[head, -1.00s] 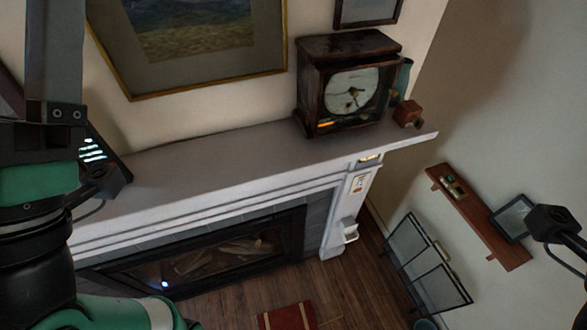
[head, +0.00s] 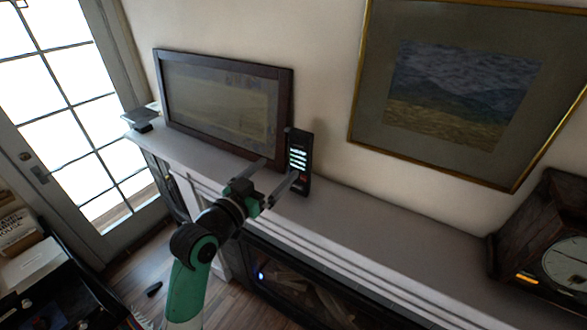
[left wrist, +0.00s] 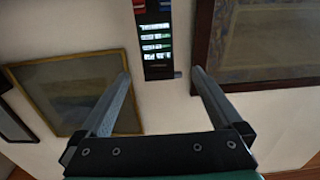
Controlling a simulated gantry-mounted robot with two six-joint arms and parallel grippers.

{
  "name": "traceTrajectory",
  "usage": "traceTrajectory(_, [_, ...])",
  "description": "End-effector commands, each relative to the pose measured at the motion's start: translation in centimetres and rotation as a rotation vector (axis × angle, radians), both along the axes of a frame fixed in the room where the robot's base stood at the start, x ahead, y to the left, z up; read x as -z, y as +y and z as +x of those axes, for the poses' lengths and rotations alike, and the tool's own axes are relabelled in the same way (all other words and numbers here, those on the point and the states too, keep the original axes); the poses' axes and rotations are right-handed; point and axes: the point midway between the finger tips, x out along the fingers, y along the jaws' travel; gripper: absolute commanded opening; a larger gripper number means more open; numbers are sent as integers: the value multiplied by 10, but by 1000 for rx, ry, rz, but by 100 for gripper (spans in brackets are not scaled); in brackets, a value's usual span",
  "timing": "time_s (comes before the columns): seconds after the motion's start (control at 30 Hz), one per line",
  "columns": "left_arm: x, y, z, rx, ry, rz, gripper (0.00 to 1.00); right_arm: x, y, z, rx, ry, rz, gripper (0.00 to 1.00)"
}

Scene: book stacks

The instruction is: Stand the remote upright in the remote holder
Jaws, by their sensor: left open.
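A tall black device with lit rows (head: 299,160) stands upright on the mantel against the wall; it looks like the remote, but I cannot be sure. It also shows at the top of the left wrist view (left wrist: 156,38), with red and blue marks. My left gripper (head: 277,172) is open and empty, its fingers pointing toward the device from the front left. In the left wrist view its fingertips (left wrist: 160,73) are spread just below the device, which is not between them. I cannot make out a remote holder. My right gripper is not in view.
A dark-framed picture (head: 222,108) leans on the mantel (head: 385,232) left of the device. A gold-framed painting (head: 460,95) hangs to the right, above a dark clock (head: 545,245). The mantel between device and clock is clear. A small dark object (head: 153,289) lies on the floor.

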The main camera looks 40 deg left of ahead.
Motion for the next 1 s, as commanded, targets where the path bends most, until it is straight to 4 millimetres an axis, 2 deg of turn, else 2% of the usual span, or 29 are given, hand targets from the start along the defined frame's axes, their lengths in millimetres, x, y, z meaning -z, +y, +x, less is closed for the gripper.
traceTrajectory(0.13, [5,2,16,3,-4,2,100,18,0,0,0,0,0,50])
traceTrajectory(0.3, [4,8,46,3,-4,1,100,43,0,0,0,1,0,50])
traceTrajectory(0.43, [-1,11,61,3,-2,1,100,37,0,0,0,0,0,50])
traceTrajectory(0.67, [-2,12,68,4,-2,1,100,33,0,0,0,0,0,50])
traceTrajectory(0.83, [-2,15,92,4,1,-1,100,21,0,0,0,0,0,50])
traceTrajectory(1.0, [-1,19,111,3,-3,2,100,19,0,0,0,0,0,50])
